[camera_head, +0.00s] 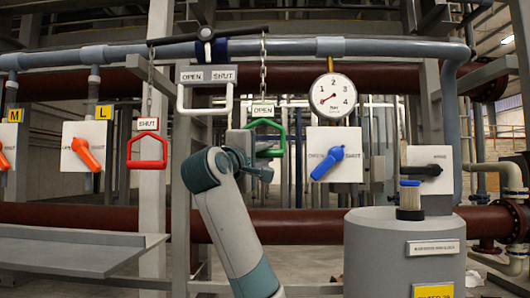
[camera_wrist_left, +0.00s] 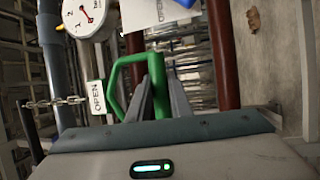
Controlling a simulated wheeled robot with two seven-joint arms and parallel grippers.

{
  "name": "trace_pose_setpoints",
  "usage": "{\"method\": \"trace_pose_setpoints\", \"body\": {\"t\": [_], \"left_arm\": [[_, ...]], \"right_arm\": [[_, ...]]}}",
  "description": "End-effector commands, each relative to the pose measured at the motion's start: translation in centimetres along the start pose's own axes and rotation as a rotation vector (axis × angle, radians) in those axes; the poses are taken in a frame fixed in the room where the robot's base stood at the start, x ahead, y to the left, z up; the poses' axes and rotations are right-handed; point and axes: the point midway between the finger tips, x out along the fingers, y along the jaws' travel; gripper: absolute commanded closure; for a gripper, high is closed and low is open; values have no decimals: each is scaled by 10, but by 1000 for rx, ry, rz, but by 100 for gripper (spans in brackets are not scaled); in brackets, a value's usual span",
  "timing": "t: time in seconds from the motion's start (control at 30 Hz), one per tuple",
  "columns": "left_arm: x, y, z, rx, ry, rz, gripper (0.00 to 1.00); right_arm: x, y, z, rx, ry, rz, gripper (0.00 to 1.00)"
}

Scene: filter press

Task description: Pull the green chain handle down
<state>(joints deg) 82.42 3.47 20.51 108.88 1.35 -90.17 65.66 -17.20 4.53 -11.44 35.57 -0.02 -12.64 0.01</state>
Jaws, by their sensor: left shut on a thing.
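The green chain handle (camera_head: 281,137) hangs from a chain (camera_head: 263,65) under an OPEN label (camera_head: 263,109), right of centre in the head view. My left gripper (camera_head: 267,153) comes up from below and is shut on its lower part. In the left wrist view the green handle (camera_wrist_left: 113,80) appears sideways, with my left gripper's fingers (camera_wrist_left: 157,85) closed at its bar. The fingers hide part of the bar. The chain runs up to a dark lever (camera_head: 205,34) on the overhead blue-grey pipe. My right gripper is not in view.
A red handle (camera_head: 147,150) with a SHUT label hangs from another chain at left. A pressure gauge (camera_head: 332,96) and a blue valve handle (camera_head: 327,163) are just right of the green handle. A grey tank (camera_head: 385,250) stands at lower right.

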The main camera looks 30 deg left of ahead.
Motion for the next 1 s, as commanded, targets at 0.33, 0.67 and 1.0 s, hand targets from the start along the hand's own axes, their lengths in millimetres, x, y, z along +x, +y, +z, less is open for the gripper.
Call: {"method": "trace_pose_setpoints", "body": {"t": [0.33, 0.67, 1.0], "left_arm": [[-10, -61, 5, -2, -2, -6, 100], [-16, -91, 7, -1, -1, -7, 100], [-15, -94, 7, -2, -2, -14, 74]], "right_arm": [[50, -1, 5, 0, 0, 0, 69], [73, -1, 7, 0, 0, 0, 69], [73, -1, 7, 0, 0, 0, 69]]}}
